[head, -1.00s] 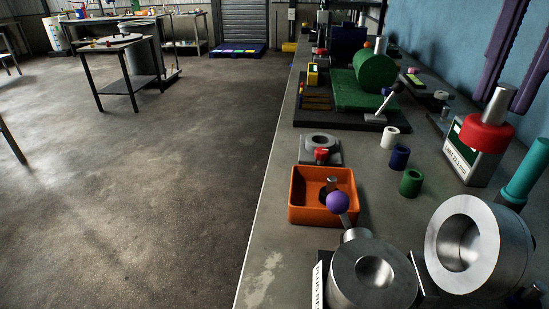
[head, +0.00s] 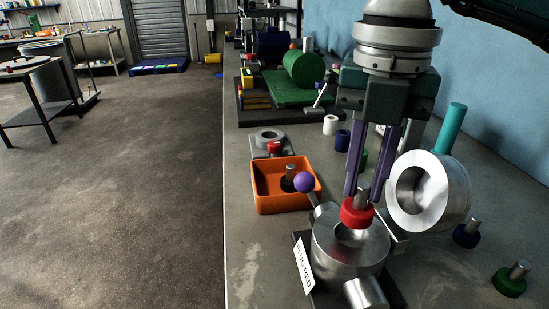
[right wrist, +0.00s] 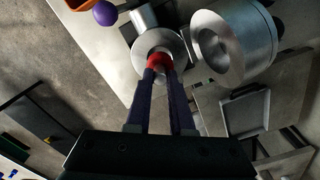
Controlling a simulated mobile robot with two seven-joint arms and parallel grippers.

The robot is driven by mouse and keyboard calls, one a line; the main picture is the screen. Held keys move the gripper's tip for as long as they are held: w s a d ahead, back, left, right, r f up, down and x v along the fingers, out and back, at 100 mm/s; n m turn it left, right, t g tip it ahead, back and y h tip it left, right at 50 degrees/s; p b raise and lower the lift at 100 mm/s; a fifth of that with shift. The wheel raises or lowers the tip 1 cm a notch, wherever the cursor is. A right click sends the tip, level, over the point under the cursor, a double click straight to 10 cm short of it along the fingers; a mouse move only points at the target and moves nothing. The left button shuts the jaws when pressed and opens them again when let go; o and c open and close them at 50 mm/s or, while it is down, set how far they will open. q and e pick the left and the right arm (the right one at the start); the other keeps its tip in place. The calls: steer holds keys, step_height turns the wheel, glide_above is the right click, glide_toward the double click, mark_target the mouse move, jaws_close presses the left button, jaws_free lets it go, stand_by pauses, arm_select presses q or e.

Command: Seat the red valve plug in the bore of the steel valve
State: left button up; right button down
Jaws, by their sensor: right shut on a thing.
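The steel valve (head: 335,262) stands on a dark base at the lower middle of the head view, its round bore facing up. A purple ball-ended lever (head: 304,183) rises from its side. My right gripper (head: 367,196) points down, its purple fingers shut on the steel stem of the red valve plug (head: 356,214). The plug overlaps the back part of the bore opening; I cannot tell whether it is just above it or touching the rim. The right wrist view shows the red plug (right wrist: 158,61) over the valve's ring (right wrist: 143,48), covering the bore. My left gripper is out of view.
A large hollow steel cylinder (head: 452,195) sits close right of the valve. An orange tray (head: 262,203) is behind left. Blue (head: 467,234) and green (head: 511,281) plugs stand at the right. The bench's left edge drops to open floor.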

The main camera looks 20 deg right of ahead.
mark_target(358, 205)
step_height(358, 205, down, 5)
steer(key=shift+r, duration=0.15)
steer(key=shift+f, duration=0.25)
steer(key=c, duration=0.8)
jaws_free()
steer(key=shift+r, duration=0.1)
